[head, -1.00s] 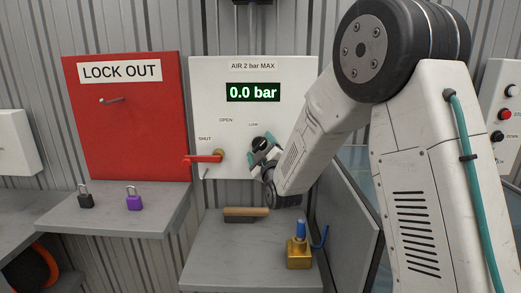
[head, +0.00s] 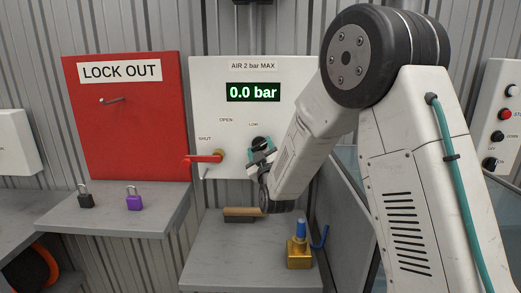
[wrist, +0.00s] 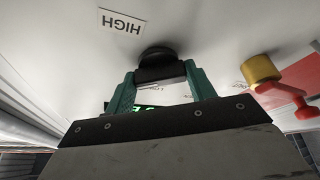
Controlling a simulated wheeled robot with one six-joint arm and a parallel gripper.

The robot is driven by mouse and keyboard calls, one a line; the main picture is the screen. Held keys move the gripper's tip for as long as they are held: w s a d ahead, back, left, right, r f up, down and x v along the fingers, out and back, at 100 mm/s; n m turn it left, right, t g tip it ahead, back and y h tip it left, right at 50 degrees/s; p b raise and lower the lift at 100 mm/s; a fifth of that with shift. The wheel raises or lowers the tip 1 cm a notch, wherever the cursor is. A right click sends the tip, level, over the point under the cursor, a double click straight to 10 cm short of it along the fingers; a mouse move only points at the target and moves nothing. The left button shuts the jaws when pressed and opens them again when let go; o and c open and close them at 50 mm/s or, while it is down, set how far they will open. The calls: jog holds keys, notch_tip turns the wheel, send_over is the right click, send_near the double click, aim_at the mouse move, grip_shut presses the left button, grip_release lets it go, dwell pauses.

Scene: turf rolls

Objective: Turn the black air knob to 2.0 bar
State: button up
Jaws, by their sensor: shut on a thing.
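The black air knob (head: 260,142) is on the white panel (head: 290,90), below and right of the "LOW" label. The display (head: 253,92) on that panel reads 0.0 bar. My gripper (head: 260,149) is at the knob, its green fingers shut on it. In the wrist view the fingers of my gripper (wrist: 158,76) are on either side of the black knob (wrist: 158,57), with a "HIGH" label close by. The exact knob pointer angle is hard to tell.
A red lever (head: 203,158) sits left of the knob, near "SHUT". The red lockout board (head: 135,140) stands left, with a black padlock (head: 85,200) and purple padlock (head: 134,202) on the shelf below.

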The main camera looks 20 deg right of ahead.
jog(key=m+h, duration=0.1)
jog(key=m, duration=0.2)
jog(key=m+h, duration=0.2)
jog(key=m, duration=0.1)
jog(key=m+h, duration=0.1)
jog(key=m, duration=0.2)
jog(key=shift+a+f+h, duration=0.1)
jog(key=shift+a+h, duration=0.15)
jog(key=shift+h, duration=0.15)
jog(key=m+g+h, duration=0.1)
jog(key=m, duration=0.2)
jog(key=m+h, duration=0.1)
jog(key=m, duration=0.2)
jog(key=m+g+h, duration=0.1)
jog(key=m+h, duration=0.1)
jog(key=m, duration=0.1)
jog(key=shift+w+a+g, duration=0.1)
jog(key=shift+g, duration=0.2)
jog(key=shift+m, duration=0.4)
jog(key=o, duration=1)
jog(key=v, duration=0.7)
jog(key=shift+s+a+f, duration=0.1)
jog(key=shift+s+a, duration=0.15)
jog(key=shift+s, duration=0.05)
